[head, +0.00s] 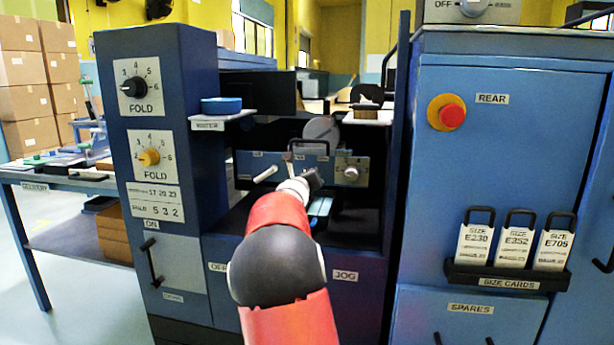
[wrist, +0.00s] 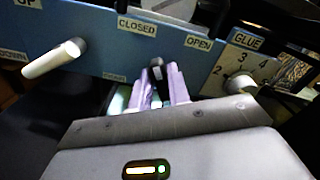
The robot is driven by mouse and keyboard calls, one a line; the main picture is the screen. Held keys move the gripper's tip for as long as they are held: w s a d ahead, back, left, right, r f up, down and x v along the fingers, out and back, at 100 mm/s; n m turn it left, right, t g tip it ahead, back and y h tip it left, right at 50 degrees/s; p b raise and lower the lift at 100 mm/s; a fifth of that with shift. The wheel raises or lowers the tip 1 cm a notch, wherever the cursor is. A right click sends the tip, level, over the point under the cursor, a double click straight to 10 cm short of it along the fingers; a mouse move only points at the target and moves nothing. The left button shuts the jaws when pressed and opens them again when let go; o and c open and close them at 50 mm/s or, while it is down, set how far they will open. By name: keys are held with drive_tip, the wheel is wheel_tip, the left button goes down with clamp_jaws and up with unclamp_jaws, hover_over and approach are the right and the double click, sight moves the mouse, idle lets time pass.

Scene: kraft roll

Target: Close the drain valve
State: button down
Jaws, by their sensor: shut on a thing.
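The drain valve's black lever end (wrist: 156,72) shows in the wrist view between the two purple fingers of my gripper (wrist: 160,84). The fingers are shut on it. It sits in front of a blue panel (wrist: 100,48), below and between the CLOSED label (wrist: 137,25) and the OPEN label (wrist: 198,43). The lever's pivot and lower part are hidden by my gripper. In the head view my gripper (head: 312,181) reaches the panel inside the machine's dark recess, and my arm hides much of the area below.
A white handle (wrist: 55,58) sticks out left of the lever, near UP and DOWN labels. A GLUE dial (wrist: 240,82) is close on the right. Blue cabinets (head: 490,180) flank the recess, with a red button (head: 452,115) on the right one. A blue dish (head: 221,105) stands at upper left.

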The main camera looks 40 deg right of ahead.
drive_tip(key=shift+n+p, duration=0.35)
drive_tip(key=shift+n, duration=1.25)
drive_tip(key=shift+f+n, duration=0.1)
drive_tip(key=shift+n, duration=0.2)
drive_tip(key=c, duration=1.4)
unclamp_jaws()
drive_tip(key=shift+w, duration=0.1)
drive_tip(key=shift+c, duration=0.2)
drive_tip(key=shift+a, duration=0.1)
drive_tip(key=v, duration=0.7)
drive_tip(key=shift+s+a+b, duration=0.25)
drive_tip(key=shift+s+b, duration=0.05)
drive_tip(key=shift+b, duration=0.1)
